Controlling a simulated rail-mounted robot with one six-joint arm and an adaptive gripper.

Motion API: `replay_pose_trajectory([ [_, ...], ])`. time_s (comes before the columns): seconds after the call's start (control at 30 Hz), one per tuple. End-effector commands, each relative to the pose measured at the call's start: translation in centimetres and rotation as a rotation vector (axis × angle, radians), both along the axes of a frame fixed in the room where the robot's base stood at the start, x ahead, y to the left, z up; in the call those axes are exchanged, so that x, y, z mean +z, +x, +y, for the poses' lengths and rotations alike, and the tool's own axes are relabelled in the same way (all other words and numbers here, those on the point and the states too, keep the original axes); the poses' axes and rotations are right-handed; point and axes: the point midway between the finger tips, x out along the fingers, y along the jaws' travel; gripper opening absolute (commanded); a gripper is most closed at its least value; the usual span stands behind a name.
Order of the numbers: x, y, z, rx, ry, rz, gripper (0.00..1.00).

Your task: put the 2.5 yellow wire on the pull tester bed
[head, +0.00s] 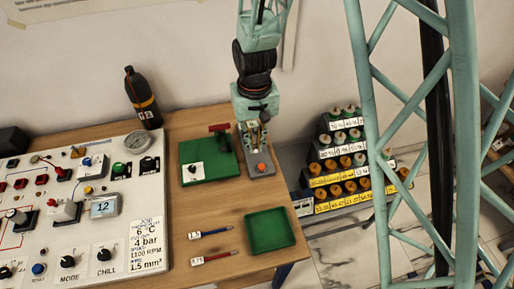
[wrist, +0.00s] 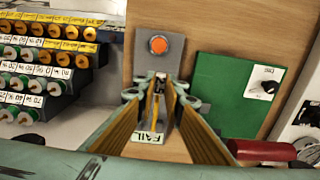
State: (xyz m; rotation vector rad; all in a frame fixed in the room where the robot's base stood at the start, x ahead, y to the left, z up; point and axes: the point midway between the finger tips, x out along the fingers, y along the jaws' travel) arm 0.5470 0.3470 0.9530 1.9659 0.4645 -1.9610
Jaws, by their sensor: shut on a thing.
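My gripper (head: 255,140) is over the grey pull tester bed (head: 262,160), near the back edge of the table. In the wrist view my gripper (wrist: 158,88) has its fingers close together on a thin piece, the yellow wire (wrist: 155,108), which is mostly hidden between them. The grey bed (wrist: 172,62) lies below and beyond the fingertips, with an orange button at its end. A FAIL sign (wrist: 149,138) shows between the fingers. I cannot tell whether the wire touches the bed.
A green plate (head: 210,170) with a red handle (head: 218,127) stands left of the bed. A blue wire (head: 210,233), a red wire (head: 215,257) and a green tray (head: 269,231) lie nearer. The control panel (head: 120,180) fills the left. Spool racks (head: 345,165) stand right, off the table.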

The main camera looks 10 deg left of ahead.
Motion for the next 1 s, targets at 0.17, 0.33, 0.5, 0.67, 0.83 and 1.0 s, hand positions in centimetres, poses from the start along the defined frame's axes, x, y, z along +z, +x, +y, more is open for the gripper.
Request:
replay_pose_trajectory([
  [0.17, -0.1, 0.8, -0.3, 0.000, 0.000, 0.000, 0.01],
  [0.33, -1.3, 1.2, -0.4, 0.001, -0.001, 0.002, 0.01],
  [0.5, -2.9, 1.2, -0.4, 0.000, 0.000, 0.001, 0.01],
  [0.67, -3.6, 1.2, -0.4, 0.000, 0.000, 0.001, 0.01],
  [0.83, -3.6, 1.2, -0.4, 0.000, 0.000, 0.000, 0.01],
  [1.0, -3.7, 1.2, -0.4, 0.000, 0.000, 0.000, 0.01],
])
